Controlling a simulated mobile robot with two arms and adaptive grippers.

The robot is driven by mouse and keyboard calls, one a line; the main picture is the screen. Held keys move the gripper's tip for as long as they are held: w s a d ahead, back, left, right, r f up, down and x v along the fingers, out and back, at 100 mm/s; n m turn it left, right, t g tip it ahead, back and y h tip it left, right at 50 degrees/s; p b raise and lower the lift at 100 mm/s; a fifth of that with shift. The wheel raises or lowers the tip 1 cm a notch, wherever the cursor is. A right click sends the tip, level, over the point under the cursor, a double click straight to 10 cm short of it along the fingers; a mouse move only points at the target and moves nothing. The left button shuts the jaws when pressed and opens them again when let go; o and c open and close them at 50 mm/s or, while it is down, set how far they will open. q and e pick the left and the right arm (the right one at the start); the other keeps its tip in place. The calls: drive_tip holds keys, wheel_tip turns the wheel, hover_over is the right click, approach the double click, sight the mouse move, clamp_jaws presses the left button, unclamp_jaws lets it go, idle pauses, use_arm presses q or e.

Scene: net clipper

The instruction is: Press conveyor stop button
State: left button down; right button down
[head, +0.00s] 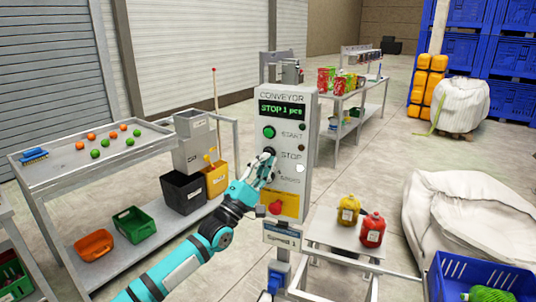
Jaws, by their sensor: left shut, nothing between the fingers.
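The conveyor control panel (301,181) is a grey upright box headed "CONVEYOR", with a green display (282,110) that reads "STOP 1 pcs". A green start button (268,132) sits above a dark stop button (268,153), beside the word "STOP". My left gripper (267,160) is shut and empty, with its fingertips at the stop button and partly covering it. I cannot tell whether they touch or press it. A red knob (276,208) on a yellow plate is below. My right gripper is not in view.
A yellow jug (348,211) and a red jug (372,230) stand right of the panel. A blue crate (480,268) and a white sack (465,215) are at right.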

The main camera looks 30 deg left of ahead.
use_arm(q)
drive_tip(key=s, duration=0.1)
drive_tip(key=s+p, duration=0.1)
drive_tip(key=s, duration=0.1)
drive_tip(key=s+p, duration=0.1)
drive_tip(key=s, duration=0.1)
drive_tip(key=shift+d, duration=0.35)
idle(0.5)
